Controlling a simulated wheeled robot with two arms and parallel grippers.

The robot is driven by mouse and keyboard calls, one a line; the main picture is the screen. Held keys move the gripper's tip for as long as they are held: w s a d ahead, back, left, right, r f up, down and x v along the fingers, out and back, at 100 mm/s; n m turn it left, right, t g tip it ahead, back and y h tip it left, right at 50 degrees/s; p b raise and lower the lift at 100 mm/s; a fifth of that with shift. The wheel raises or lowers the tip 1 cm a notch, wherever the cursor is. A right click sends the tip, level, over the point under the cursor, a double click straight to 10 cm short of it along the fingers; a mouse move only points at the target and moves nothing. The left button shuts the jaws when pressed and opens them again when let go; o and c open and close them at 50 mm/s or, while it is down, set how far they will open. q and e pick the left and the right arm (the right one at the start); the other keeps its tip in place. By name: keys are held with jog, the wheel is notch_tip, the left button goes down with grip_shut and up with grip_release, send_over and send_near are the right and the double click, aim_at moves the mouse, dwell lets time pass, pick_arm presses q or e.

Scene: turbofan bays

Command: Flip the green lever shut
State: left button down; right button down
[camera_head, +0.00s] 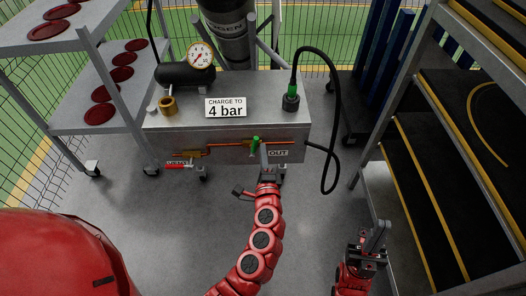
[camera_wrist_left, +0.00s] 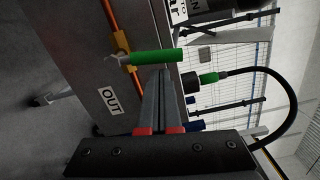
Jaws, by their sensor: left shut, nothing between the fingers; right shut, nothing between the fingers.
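The green lever (camera_head: 255,146) is on the front face of the grey metal box, on an orange pipe (camera_head: 285,144) beside the OUT label (camera_head: 278,153). The lever stands across the pipe line. In the left wrist view the green lever (camera_wrist_left: 155,57) lies just beyond my fingertips, close to them; whether they touch it I cannot tell. My left gripper (camera_head: 264,158) is shut and empty, just right of and below the lever; its fingers also show in the left wrist view (camera_wrist_left: 165,75). My right gripper (camera_head: 377,232) is shut and empty, low at the right, away from the box.
The grey box (camera_head: 225,153) carries a gauge (camera_head: 201,56), a brass fitting (camera_head: 169,106), a "CHARGE TO 4 bar" sign (camera_head: 226,107) and a black hose (camera_head: 336,110) looping down its right side. A red handle (camera_head: 178,165) sits at its lower left. Shelves (camera_head: 400,150) stand at the right.

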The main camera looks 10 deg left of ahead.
pick_arm(q)
jog(key=shift+s+a+r+n+b, duration=0.1)
jog(key=shift+a+n+b, duration=0.35)
jog(key=shift+n, duration=0.15)
jog(key=shift+s+a+r+n+b, duration=0.1)
jog(key=shift+a+n+b, duration=0.3)
jog(key=shift+n, duration=0.2)
